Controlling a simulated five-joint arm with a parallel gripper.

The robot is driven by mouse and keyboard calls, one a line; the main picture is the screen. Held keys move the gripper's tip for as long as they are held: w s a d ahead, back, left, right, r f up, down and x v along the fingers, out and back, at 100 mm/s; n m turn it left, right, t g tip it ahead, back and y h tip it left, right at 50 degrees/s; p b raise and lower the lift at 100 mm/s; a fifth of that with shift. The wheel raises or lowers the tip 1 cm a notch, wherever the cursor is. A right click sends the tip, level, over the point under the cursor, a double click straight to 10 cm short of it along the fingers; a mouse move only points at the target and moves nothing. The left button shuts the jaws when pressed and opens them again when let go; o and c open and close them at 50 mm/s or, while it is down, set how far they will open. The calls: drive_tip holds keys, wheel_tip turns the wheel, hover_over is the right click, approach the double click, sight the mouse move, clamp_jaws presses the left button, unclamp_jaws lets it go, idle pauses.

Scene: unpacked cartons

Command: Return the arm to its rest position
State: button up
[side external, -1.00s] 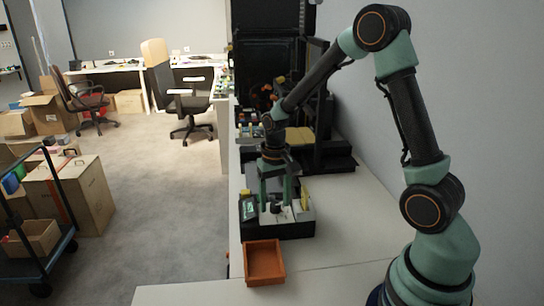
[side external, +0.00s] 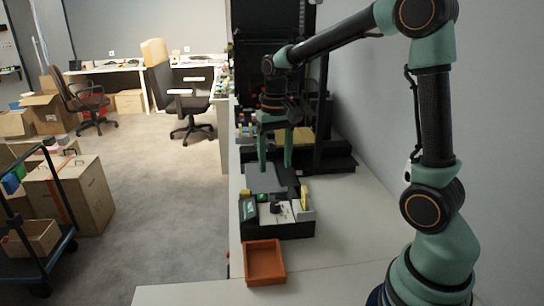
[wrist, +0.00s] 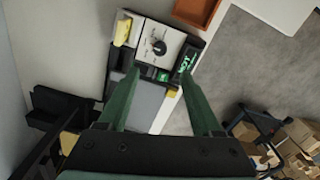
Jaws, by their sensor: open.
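My gripper (side external: 275,168) is open and empty, with its two green fingers pointing down. It hangs above the grey and black area behind a black device (side external: 283,231). The device has a pale panel with a dark knob, a screen with green marks and a yellow piece. In the wrist view my open fingers (wrist: 165,105) spread towards the device, and its knob panel (wrist: 158,48) shows between and beyond the fingertips. Nothing is between the fingers.
An orange tray (side external: 264,262) stands empty at the front of the white table (side external: 340,238). Dark racks (side external: 270,75) rise behind the gripper. A wall runs along the right. A trolley and cartons (side external: 70,195) stand on the floor to the left.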

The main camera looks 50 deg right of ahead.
drive_tip(key=shift+r, duration=0.1)
drive_tip(key=s+a+r+n+t, duration=0.5)
drive_tip(key=s+a+n, duration=0.1)
drive_tip(key=s+a, duration=0.2)
drive_tip(key=shift+s+r+t, duration=0.2)
drive_tip(key=shift+s+t, duration=0.1)
drive_tip(key=shift+s, duration=0.55)
drive_tip(key=shift+a, duration=0.1)
idle(0.4)
